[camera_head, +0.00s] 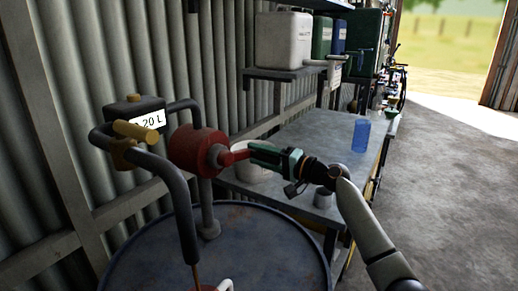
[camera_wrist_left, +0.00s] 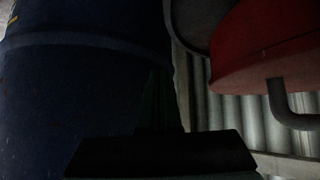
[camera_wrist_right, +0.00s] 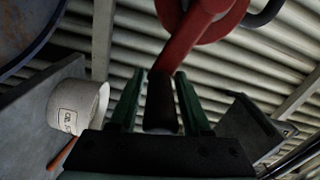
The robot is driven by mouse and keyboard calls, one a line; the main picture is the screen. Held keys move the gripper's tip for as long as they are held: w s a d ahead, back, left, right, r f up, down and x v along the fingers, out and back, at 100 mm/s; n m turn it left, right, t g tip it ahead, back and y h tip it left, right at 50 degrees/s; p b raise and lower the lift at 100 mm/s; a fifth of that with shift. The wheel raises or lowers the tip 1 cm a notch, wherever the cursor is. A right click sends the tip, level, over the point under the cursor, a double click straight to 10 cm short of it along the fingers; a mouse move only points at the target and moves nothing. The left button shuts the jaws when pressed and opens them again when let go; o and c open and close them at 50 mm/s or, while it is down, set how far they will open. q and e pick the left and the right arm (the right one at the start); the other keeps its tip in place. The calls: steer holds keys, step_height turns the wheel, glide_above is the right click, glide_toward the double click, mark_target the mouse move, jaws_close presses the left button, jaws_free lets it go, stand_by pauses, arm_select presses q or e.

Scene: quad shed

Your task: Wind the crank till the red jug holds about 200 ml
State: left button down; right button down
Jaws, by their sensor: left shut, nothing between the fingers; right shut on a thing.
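The red pump (camera_head: 196,151) stands on the drum, and its red crank (camera_head: 233,155) points right. My right gripper (camera_head: 262,153) is shut on the crank's dark handle (camera_wrist_right: 161,103), which lies between its fingers in the right wrist view. The black meter box (camera_head: 133,109) reads "20 L" at its visible end; the yellow part hides the start. The spout pipe (camera_head: 180,195) bends down, with a thin brownish stream (camera_head: 196,274) below it. Only a sliver of the red jug (camera_head: 204,288) shows; its level is hidden. My left gripper (camera_wrist_left: 158,85) looks shut and empty in the dark left wrist view.
The blue drum (camera_head: 265,250) fills the lower middle. Behind it a grey bench (camera_head: 325,140) carries a blue cup (camera_head: 360,135) and a white tub (camera_head: 254,173). A shelf with canisters (camera_head: 284,40) hangs above. Concrete floor is clear at right.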

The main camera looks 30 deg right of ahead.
steer(key=shift+s+a+f, duration=0.1)
steer(key=shift+a+f, duration=0.2)
steer(key=shift+f, duration=0.4)
steer(key=c, duration=0.8)
jaws_free()
steer(key=shift+o, duration=1)
steer(key=shift+r, duration=0.15)
steer(key=shift+d+r, duration=0.1)
steer(key=shift+s+d, duration=0.1)
steer(key=b+v, duration=0.2)
steer(key=v, duration=1)
steer(key=shift+b, duration=0.3)
